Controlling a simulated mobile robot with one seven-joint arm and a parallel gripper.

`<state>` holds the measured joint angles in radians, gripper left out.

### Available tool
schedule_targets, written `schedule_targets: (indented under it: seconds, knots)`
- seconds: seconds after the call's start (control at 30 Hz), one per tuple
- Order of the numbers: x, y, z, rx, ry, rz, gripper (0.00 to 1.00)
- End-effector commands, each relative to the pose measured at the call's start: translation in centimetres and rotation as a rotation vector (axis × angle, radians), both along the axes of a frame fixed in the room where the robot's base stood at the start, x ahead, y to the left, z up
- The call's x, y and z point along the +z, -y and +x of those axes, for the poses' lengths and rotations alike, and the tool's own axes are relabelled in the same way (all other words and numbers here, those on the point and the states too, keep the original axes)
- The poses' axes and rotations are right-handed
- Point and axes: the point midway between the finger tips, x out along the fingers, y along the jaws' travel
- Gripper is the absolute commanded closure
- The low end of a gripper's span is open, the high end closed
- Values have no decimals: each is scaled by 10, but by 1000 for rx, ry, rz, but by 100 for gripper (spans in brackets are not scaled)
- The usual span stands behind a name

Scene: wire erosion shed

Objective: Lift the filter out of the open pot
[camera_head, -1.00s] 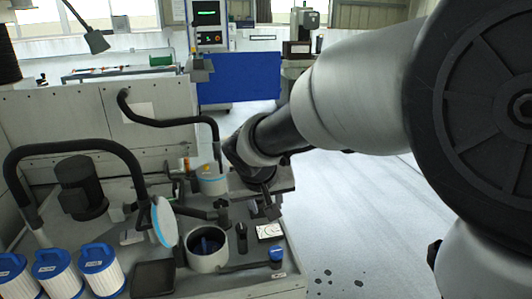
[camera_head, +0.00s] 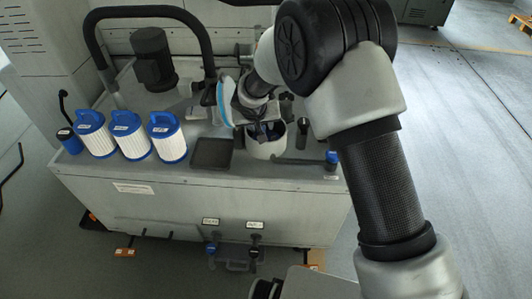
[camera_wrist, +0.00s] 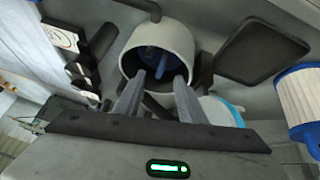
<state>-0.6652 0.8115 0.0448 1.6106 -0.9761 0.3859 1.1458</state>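The open pot (camera_head: 268,150) is a pale round vessel on the bench top. Its mouth is partly hidden by my arm in the head view. In the wrist view the pot (camera_wrist: 184,40) shows a dark inside with the blue top of the filter (camera_wrist: 153,62) down in it. The rest of the filter is hidden. My gripper (camera_wrist: 160,76) is at the pot's mouth with its two fingers apart and nothing between them. The fingertips point at the blue top; I cannot tell whether they touch it. A lid with a light-blue rim (camera_head: 225,104) stands tilted open beside the pot.
Several white filters with blue caps (camera_head: 167,140) stand on the left of the bench. A flat dark tray (camera_head: 212,153) lies left of the pot. A blue-topped item (camera_head: 331,158) is at the right front corner. A black hose (camera_head: 150,13) arches behind.

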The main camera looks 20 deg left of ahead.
Motion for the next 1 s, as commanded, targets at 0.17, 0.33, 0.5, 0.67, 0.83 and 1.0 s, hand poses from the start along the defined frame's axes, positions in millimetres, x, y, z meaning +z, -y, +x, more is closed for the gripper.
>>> schedule_targets:
  seconds: [0.17,0.33,0.5,0.67,0.83,1.0]
  knots:
    - [-13,-1,9,0,0,1,64]
    - [-28,-3,16,-2,-2,0,64]
    - [-50,-7,29,-2,-2,2,64]
    - [-58,-8,36,-1,1,1,64]
    - [-58,-8,36,-1,1,1,64]
    - [-58,-8,36,-1,1,1,86]
